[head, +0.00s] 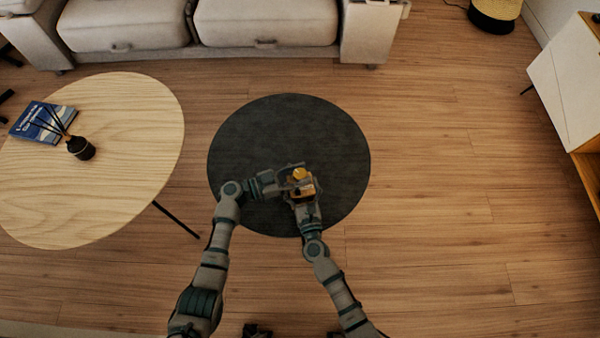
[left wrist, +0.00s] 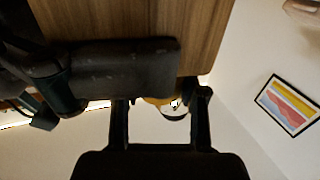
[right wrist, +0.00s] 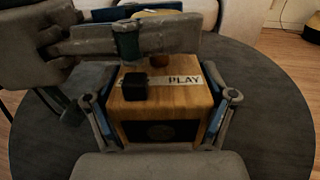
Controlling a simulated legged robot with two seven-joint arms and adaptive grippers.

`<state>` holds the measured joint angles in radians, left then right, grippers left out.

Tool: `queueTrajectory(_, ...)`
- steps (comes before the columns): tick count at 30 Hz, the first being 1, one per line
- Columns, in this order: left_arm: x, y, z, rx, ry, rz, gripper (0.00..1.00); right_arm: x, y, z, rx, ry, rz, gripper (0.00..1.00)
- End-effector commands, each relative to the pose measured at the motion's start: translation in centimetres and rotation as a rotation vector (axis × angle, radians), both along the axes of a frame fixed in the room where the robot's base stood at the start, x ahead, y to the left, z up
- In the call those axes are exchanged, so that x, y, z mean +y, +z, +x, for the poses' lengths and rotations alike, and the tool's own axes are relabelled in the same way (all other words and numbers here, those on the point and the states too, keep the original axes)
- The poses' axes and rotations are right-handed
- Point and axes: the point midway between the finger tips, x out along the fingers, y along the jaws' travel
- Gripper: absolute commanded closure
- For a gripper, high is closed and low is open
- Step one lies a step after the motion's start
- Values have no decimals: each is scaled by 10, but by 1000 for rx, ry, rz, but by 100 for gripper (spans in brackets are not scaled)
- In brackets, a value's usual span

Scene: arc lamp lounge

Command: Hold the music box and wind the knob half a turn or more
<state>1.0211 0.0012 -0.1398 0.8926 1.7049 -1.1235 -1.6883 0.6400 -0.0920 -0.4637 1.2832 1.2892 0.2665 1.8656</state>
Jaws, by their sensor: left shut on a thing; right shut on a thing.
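The music box (right wrist: 172,98) is a wooden block with a PLAY label, a black square button on top and a dark round patch on its near face. My right gripper (head: 302,198) is shut on its two sides, one finger on each side in the right wrist view (right wrist: 160,108). My left gripper (head: 290,180) reaches in from the left and is shut at this piece. The piece shows between its fingers in the left wrist view (left wrist: 160,100). The finger contact is partly hidden.
The box is over a round dark table (head: 250,135); its top is otherwise clear. A pale oval table (head: 110,180) at left bears a blue book (head: 42,120) and a dark reed diffuser (head: 80,148). A sofa (head: 215,30) stands behind and a cabinet (head: 565,90) at right.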

Motion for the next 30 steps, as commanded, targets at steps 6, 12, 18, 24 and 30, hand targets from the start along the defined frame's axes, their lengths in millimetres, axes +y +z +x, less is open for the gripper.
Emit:
queueTrajectory(6, 5, -3, 4, 3, -72, 6, 93, 1, -1, -1, 1, 2, 0, 76)
queueTrajectory(12, 5, -2, 3, 1, -106, 4, 93, 1, -1, -2, 0, 1, 0, 76)
queueTrajectory(18, 6, -2, 3, 1, -111, 4, 93, 1, -1, -2, 0, 0, 1, 76)
queueTrajectory(24, 6, -2, 3, 1, -111, 4, 93, 0, -1, -2, 0, 0, 1, 76)
queueTrajectory(30, 4, -2, 2, 0, -115, 2, 32, 0, -1, -1, 1, -1, 1, 75)
